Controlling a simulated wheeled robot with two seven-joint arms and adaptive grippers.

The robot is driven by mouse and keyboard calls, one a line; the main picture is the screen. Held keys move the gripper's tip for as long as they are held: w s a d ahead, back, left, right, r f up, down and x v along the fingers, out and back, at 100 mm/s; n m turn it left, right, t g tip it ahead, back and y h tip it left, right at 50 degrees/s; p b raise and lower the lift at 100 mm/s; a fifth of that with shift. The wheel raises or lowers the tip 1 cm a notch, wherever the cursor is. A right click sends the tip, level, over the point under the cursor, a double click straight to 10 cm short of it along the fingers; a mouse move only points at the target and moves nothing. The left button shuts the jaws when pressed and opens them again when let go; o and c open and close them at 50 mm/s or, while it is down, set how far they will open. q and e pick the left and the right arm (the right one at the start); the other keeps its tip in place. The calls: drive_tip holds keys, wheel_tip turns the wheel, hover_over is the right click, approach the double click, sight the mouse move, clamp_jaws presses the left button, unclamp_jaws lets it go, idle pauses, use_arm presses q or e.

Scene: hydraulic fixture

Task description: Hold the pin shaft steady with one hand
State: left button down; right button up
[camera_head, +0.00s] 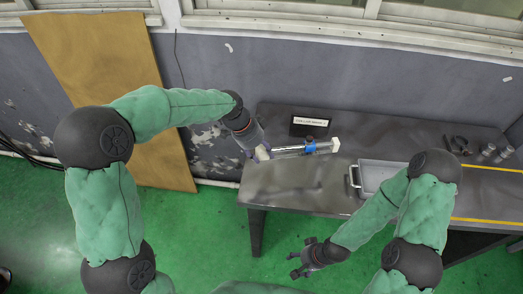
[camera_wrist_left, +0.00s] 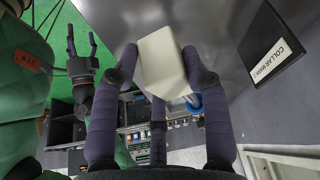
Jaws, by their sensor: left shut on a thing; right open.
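The pin shaft (camera_head: 290,150) is a silver rod lying left to right over the left part of the table, with a blue collar (camera_head: 310,146) around it and an off-white block (camera_head: 335,145) at its right end. My left gripper (camera_head: 262,152) is shut on the off-white block at the left end. In the left wrist view that block (camera_wrist_left: 163,62) sits between the fingers, and a bit of blue (camera_wrist_left: 193,102) shows behind it; most of the rod is hidden there. My right gripper (camera_head: 298,266) is open and empty, in front of the table and apart from the shaft.
A black sign (camera_head: 310,127) stands behind the shaft on the dark table (camera_head: 290,190). A grey tray (camera_head: 354,178) lies to the right, partly behind my right arm. Pliers (camera_head: 460,146) and small metal cylinders (camera_head: 487,150) are at the far right. The table's front left is clear.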

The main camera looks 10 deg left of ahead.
use_arm(q)
drive_tip(key=shift+f+b, duration=4.25)
drive_tip(key=shift+f, duration=1.95)
drive_tip(key=shift+r, duration=0.1)
